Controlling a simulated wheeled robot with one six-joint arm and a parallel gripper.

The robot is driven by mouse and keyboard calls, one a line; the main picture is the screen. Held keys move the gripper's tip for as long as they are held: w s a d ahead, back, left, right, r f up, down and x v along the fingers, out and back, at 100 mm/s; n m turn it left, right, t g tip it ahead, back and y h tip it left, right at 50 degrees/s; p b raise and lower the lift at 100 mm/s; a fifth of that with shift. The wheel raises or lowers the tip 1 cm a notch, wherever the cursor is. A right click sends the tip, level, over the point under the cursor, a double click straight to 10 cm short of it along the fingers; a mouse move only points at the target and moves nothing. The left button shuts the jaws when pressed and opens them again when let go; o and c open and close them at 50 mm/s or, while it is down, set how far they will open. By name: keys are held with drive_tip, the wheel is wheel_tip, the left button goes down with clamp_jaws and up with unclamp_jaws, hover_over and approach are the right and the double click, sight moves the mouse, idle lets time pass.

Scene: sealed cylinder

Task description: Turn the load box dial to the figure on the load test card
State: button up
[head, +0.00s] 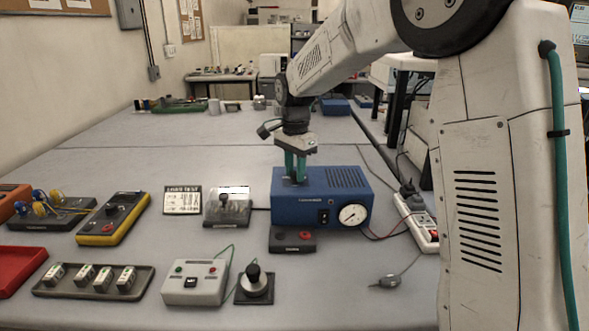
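The card (183,200) stands on the grey table left of centre. Its heading seems to read "LOAD TEST"; the figure on it is too small to read. Just right of it is a small grey box (228,212) with a dark knob on top and what looks like a clear cover. I cannot read its label, so I cannot tell surely that it is the load box, nor where its dial points. My gripper (295,178) points down over the left part of the blue box (335,186). Its teal fingers look close together; whether they touch anything is unclear.
The blue box has a pressure gauge (353,215). A dark box (292,240) sits in front of it. A yellow meter (112,220), a white button box (196,282), a black-knobbed stand (254,284) and a tray (60,290) fill the left and front. A power strip (418,222) lies right.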

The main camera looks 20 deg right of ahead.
drive_tip(key=shift+c, duration=0.5)
drive_tip(key=shift+n, duration=0.3)
drive_tip(key=n, duration=1.1)
drive_tip(key=shift+r+n, duration=0.1)
drive_tip(key=shift+n, duration=0.2)
drive_tip(key=n, duration=0.6)
drive_tip(key=shift+d, duration=0.1)
drive_tip(key=n, duration=0.5)
drive_tip(key=shift+w+n, duration=0.1)
drive_tip(key=shift+n, duration=0.3)
